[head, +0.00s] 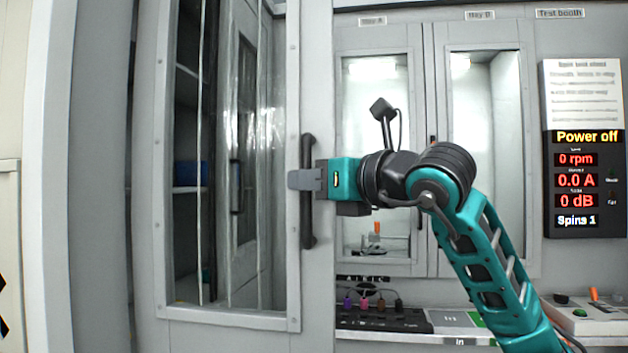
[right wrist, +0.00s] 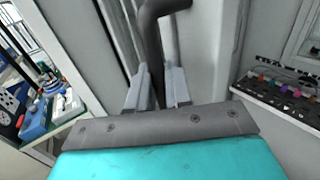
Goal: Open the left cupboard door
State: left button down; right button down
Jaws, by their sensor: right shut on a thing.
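The left cupboard door (head: 318,290) is a grey frame with a tall glass pane, at the left and centre of the head view. Its black vertical bar handle (head: 308,225) is on the door's right side. My right gripper (head: 296,180) is shut around the middle of this handle. The right wrist view shows the dark handle (right wrist: 151,45) running between the two grey fingers of the gripper (right wrist: 157,88). Shelves and a blue item show dimly behind the glass. My left gripper is not in view.
Two narrow glass-fronted doors (head: 428,150) stand behind my right arm. A display panel (head: 585,185) reading "Power off" hangs at the right. A bench with a dark rack (head: 385,318) of coloured plugs runs below. A table with blue and white items (right wrist: 45,115) shows at left in the right wrist view.

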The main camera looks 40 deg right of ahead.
jog(key=shift+a, duration=0.1)
jog(key=c, duration=1.5)
grip_release()
jog(key=shift+w, duration=0.1)
jog(key=o, duration=0.3)
jog(key=shift+w+a, duration=0.25)
jog(key=shift+o, duration=0.2)
jog(key=shift+s+d, duration=0.1)
jog(key=shift+s, duration=0.05)
jog(key=shift+s, duration=0.2)
jog(key=s+b, duration=0.3)
jog(key=s, duration=0.9)
jog(key=shift+s, duration=0.15)
